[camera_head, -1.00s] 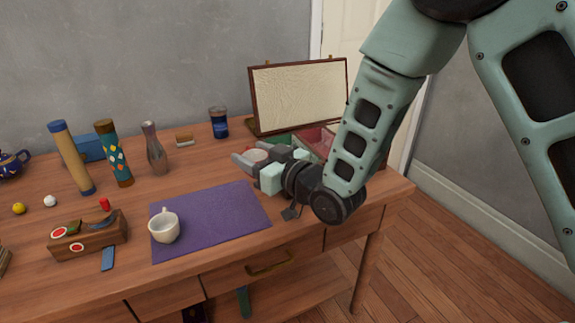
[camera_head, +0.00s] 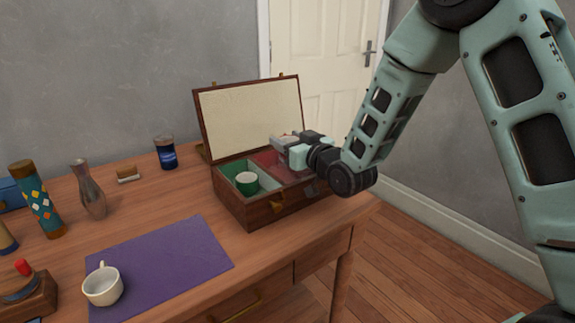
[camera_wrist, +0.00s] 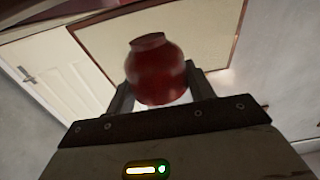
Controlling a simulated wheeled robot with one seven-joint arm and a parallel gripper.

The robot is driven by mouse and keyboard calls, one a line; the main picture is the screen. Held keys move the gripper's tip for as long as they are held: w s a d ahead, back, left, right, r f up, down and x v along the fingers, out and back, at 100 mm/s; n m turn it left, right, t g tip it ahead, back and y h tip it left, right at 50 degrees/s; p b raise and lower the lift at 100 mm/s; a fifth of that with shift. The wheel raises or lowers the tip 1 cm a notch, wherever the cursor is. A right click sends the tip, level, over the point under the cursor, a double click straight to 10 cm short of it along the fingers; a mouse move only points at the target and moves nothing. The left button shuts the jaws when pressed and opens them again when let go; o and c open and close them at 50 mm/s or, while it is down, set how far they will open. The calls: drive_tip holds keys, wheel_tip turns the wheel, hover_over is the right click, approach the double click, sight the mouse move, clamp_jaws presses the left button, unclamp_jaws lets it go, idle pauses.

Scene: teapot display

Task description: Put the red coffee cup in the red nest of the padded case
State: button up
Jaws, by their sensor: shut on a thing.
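The red coffee cup (camera_wrist: 160,75) is between the two fingers of my gripper (camera_wrist: 158,88) in the wrist view, and the gripper is shut on it. In the head view my gripper (camera_head: 282,143) is over the right part of the open padded case (camera_head: 262,213). The cup is mostly hidden there by the fingers. The red nest (camera_head: 268,159) is the right compartment, partly covered by my gripper and wrist. I cannot tell exactly how high the cup is above it.
A green cup (camera_head: 246,184) sits in the green nest (camera_head: 229,171) on the left. The raised lid (camera_head: 250,115) stands behind. A white cup (camera_head: 103,286) is on the purple mat (camera_head: 180,262). A blue jar (camera_head: 165,153) and a vase (camera_head: 90,190) stand left of the case.

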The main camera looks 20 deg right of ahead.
wheel_tip(320, 180, down, 5)
drive_tip(key=shift+f+b, duration=0.1)
drive_tip(key=shift+b, duration=0.2)
drive_tip(key=shift+f+b, duration=0.3)
drive_tip(key=shift+b, duration=0.15)
drive_tip(key=shift+f, duration=0.15)
